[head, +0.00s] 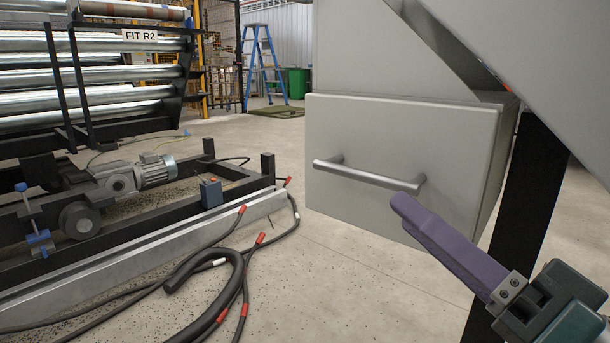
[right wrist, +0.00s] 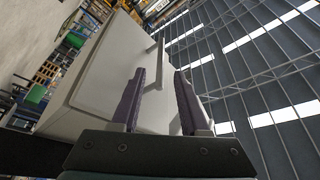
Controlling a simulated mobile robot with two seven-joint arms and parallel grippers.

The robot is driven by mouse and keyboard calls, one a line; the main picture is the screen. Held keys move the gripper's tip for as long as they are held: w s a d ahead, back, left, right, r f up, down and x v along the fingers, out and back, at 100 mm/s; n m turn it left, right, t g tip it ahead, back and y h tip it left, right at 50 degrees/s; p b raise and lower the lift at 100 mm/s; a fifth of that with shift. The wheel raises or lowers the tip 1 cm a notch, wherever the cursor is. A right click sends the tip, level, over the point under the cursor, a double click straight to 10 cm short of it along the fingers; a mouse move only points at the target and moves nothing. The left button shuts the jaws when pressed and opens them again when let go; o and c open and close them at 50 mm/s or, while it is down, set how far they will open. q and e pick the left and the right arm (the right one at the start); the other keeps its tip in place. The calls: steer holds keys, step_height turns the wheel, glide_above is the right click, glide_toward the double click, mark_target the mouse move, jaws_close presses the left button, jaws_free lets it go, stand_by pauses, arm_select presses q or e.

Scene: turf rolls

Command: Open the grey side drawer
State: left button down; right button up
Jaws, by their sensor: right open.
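The grey side drawer (head: 400,130) fills the middle right of the head view, with no clear gap around its front. A metal bar handle (head: 365,176) runs across its front. My right gripper (head: 398,203) comes in from the lower right, its purple fingertips just below the handle's right end. In the right wrist view, the two fingers (right wrist: 160,78) are apart, and the handle (right wrist: 160,62) shows in the gap between them, apparently beyond the tips. The drawer front (right wrist: 105,75) is behind the left finger. I cannot see contact. My left gripper is not in view.
A dark post (head: 525,190) stands at the right behind my gripper. Sloped grey housing (head: 540,50) overhangs the drawer. Black hoses (head: 235,270) lie on the floor at left, beside a low frame with a motor (head: 157,170). Open floor lies below the drawer.

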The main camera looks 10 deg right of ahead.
mark_target(358, 175)
steer(key=b+x, duration=0.1)
steer(key=x, duration=0.6)
steer(key=shift+w+a+b, duration=0.15)
steer(key=shift+w+b, duration=0.2)
steer(key=shift+w+a+r, duration=0.25)
steer(key=shift+w+r, duration=0.05)
steer(key=shift+w, duration=0.25)
jaws_close()
stand_by(0.5)
